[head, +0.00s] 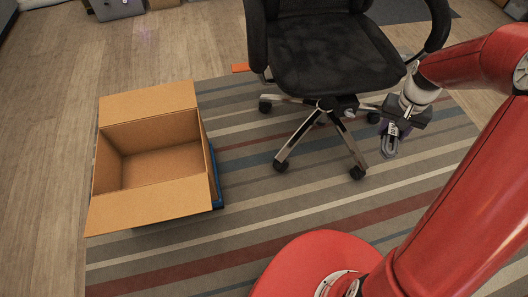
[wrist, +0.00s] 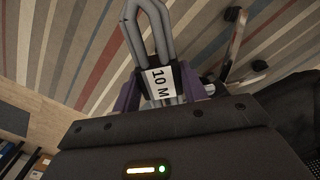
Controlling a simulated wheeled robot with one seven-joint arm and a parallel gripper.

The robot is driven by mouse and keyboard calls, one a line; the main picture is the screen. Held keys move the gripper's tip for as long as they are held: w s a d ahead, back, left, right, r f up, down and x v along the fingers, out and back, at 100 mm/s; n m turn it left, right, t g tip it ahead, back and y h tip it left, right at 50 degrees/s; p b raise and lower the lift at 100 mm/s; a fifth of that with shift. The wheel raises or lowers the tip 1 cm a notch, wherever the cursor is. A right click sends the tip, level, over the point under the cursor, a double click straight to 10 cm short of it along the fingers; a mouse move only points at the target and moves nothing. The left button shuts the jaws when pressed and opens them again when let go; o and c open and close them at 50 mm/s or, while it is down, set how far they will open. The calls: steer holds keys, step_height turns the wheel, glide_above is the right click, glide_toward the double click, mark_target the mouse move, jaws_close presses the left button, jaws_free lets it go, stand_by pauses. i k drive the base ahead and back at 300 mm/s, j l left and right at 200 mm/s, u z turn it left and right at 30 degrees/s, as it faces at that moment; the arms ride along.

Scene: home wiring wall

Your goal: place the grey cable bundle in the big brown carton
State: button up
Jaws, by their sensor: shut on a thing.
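The big brown carton (head: 150,213) stands open at the left of the head view, its flaps spread and its inside empty as far as I can see. The grey cable bundle (wrist: 150,30) hangs in my gripper (wrist: 155,95), with a white "10 M" label (wrist: 161,82) between the purple fingers in the wrist view. In the head view my gripper (head: 391,131) is at the right, beside the chair and above the striped rug, well apart from the carton. The bundle (head: 389,147) shows there as a small grey loop below the fingers.
A black office chair (head: 330,55) on a wheeled star base stands between my gripper and the carton. Something blue (head: 216,178) lies along the carton's right side. The striped rug (head: 270,225) is clear in front of the chair.

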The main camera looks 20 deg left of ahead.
mark_target(167, 176)
steer(key=i+u, duration=0.1)
steer(key=u, duration=1.55)
steer(key=i+l+u, duration=0.15)
steer(key=i, duration=0.3)
steer(key=i+l+u, duration=0.15)
steer(key=i+l, duration=0.25)
